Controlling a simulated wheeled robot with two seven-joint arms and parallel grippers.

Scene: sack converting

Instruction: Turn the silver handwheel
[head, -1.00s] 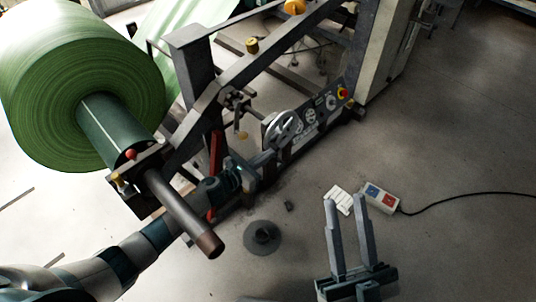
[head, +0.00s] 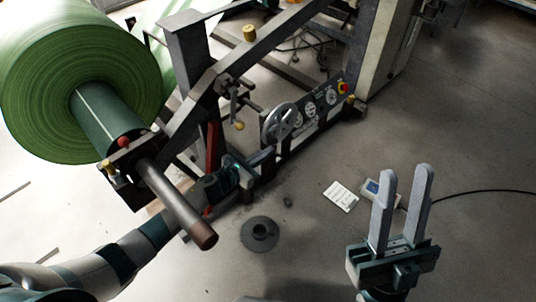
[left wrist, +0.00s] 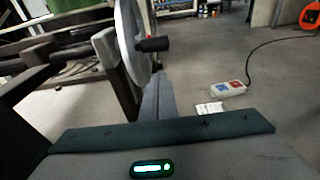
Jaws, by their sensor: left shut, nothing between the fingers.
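The silver handwheel (head: 270,124) is a spoked wheel on the side of the machine's control panel (head: 318,108). In the left wrist view its rim (left wrist: 127,38) stands upright, seen nearly edge-on, with a black knob (left wrist: 155,44) sticking out to the right. My left gripper (head: 268,154) is shut and empty, just below the wheel in the head view. In the left wrist view its closed fingers (left wrist: 158,82) point forward, just right of and below the wheel; contact cannot be told. My right gripper (head: 405,174) is open and empty, over the floor at right.
A large green roll (head: 60,70) on a shaft (head: 178,206) stands at left, beside my left arm. A dark round base (head: 260,234), a white card (head: 341,196) and a switch box (head: 370,188) with a black cable lie on the floor. Floor at right is mostly clear.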

